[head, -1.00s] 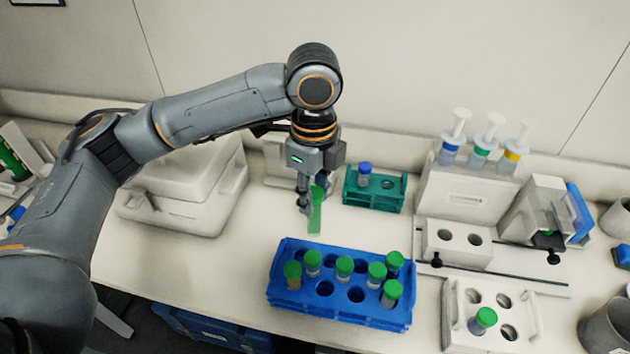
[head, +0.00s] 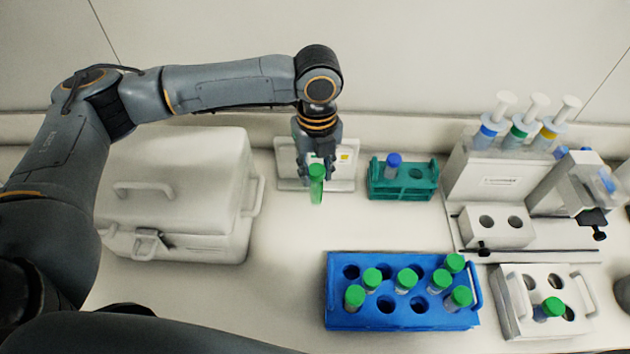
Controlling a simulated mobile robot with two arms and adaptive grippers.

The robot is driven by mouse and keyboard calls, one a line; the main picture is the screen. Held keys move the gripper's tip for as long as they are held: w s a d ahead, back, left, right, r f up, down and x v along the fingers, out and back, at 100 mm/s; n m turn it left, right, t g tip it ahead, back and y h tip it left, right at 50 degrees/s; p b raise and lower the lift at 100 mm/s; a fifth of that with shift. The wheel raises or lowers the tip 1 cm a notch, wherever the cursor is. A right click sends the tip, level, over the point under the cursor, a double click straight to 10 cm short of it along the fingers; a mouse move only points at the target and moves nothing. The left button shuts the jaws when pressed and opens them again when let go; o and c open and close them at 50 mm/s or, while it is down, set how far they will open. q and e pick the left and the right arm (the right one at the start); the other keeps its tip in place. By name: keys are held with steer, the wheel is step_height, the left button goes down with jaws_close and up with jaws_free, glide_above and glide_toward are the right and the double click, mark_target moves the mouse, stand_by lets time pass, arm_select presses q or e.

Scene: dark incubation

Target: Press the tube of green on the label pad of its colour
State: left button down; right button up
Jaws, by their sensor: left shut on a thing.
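My left gripper (head: 317,172) is shut on the green tube (head: 316,188), which hangs upright with a green cap and a green body. It holds the tube above the bench, in front of a low white stand (head: 288,184) near the back wall. A small yellow patch (head: 344,157) shows on that stand, just right of the gripper. The gripper and tube cover the middle of the stand, so I see no green pad there. I cannot tell whether the tube touches the stand. My right gripper is not in view.
A teal rack (head: 416,188) with a blue-capped tube stands right of the white stand. A blue rack (head: 343,319) with several green-capped tubes is in front. A white lidded box (head: 185,165) stands left. A white tray (head: 513,315) and white dispenser (head: 468,165) are right.

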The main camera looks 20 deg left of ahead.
arm_select(q)
steer(key=w+a, duration=0.2)
steer(key=w, duration=0.5)
steer(key=shift+w+a, duration=0.25)
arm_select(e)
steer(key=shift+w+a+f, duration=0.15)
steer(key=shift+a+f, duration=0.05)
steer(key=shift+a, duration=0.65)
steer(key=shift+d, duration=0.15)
arm_select(q)
steer(key=shift+w+a+p, duration=0.1)
steer(key=shift+w+p, duration=0.2)
steer(key=shift+w, duration=0.15)
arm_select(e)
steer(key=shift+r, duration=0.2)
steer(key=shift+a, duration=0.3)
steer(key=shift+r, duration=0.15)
arm_select(q)
steer(key=s+d+p, duration=0.1)
steer(key=s+p, duration=0.4)
steer(key=s, duration=0.1)
steer(key=shift+s+d, duration=0.35)
steer(key=shift+d, duration=0.05)
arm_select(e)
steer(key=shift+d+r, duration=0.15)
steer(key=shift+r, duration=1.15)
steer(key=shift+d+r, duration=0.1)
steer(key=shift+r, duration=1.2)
